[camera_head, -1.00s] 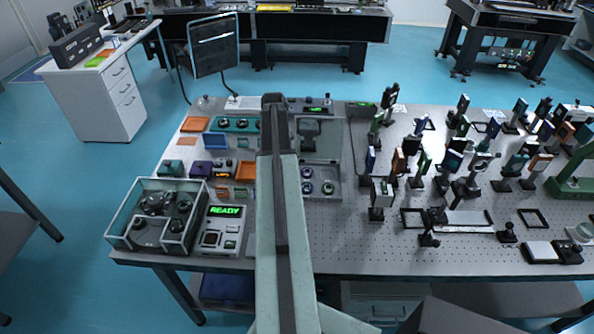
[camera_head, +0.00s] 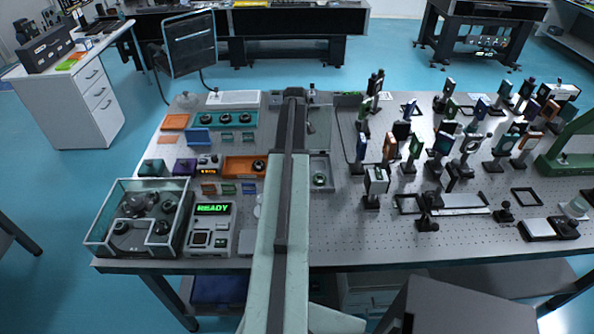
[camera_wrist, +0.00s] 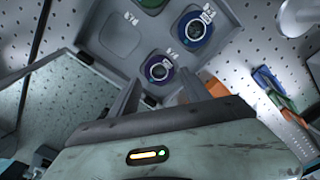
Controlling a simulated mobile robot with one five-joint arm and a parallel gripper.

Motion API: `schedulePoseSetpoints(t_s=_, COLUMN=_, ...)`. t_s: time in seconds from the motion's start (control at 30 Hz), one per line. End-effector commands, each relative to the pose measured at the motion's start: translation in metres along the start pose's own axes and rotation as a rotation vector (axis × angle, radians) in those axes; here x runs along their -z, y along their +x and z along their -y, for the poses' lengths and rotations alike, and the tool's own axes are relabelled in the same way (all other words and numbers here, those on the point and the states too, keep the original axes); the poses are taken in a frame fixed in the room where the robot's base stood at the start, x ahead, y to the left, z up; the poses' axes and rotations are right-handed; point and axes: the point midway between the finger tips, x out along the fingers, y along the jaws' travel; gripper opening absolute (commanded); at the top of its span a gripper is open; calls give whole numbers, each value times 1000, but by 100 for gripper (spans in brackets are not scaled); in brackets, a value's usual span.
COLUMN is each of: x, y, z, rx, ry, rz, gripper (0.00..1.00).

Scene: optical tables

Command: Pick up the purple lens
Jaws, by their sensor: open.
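The purple lens (camera_wrist: 158,68) is a dark round lens with a purple rim. It lies in a grey tray (camera_wrist: 118,42) in the wrist view, with a small white label beside it. My gripper (camera_wrist: 160,82) is open, its two fingers pointing at the tray on either side of the purple lens's near side. The lens shows between and just beyond the fingertips, and I see no grip on it. A larger blue-rimmed lens (camera_wrist: 195,27) lies up and right of it, and a green lens (camera_wrist: 152,4) is cut off at the top. In the head view my arm hides the purple lens.
In the head view, the tray (camera_head: 327,163) shows right of my arm with one greenish lens (camera_head: 319,180). Several upright optics mounts (camera_head: 375,183) crowd the table's right. A clear-walled box (camera_head: 103,215) and a READY device (camera_head: 209,238) stand at the left.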

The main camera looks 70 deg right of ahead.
Motion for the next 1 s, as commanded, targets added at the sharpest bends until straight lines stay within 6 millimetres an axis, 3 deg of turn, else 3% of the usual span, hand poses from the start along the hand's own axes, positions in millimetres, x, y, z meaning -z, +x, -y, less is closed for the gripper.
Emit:
schedulePoseSetpoints(t_s=0.03, x=-2, y=20, z=-1, rx=0, ry=1, rz=0, gripper=55)
schedulePoseSetpoints(t_s=0.1, x=-1, y=29, z=-1, rx=-1, ry=0, rz=-1, gripper=55)
schedulePoseSetpoints(t_s=0.37, x=-1, y=28, z=-1, rx=-1, ry=1, rz=-1, gripper=55)
schedulePoseSetpoints(t_s=0.57, x=-1, y=28, z=-1, rx=-1, ry=1, rz=-1, gripper=4)
schedulePoseSetpoints(t_s=0.83, x=-2, y=26, z=-1, rx=-1, ry=2, rz=-1, gripper=4)
schedulePoseSetpoints(t_s=1.0, x=-2, y=12, z=-2, rx=-1, ry=2, rz=-1, gripper=4)
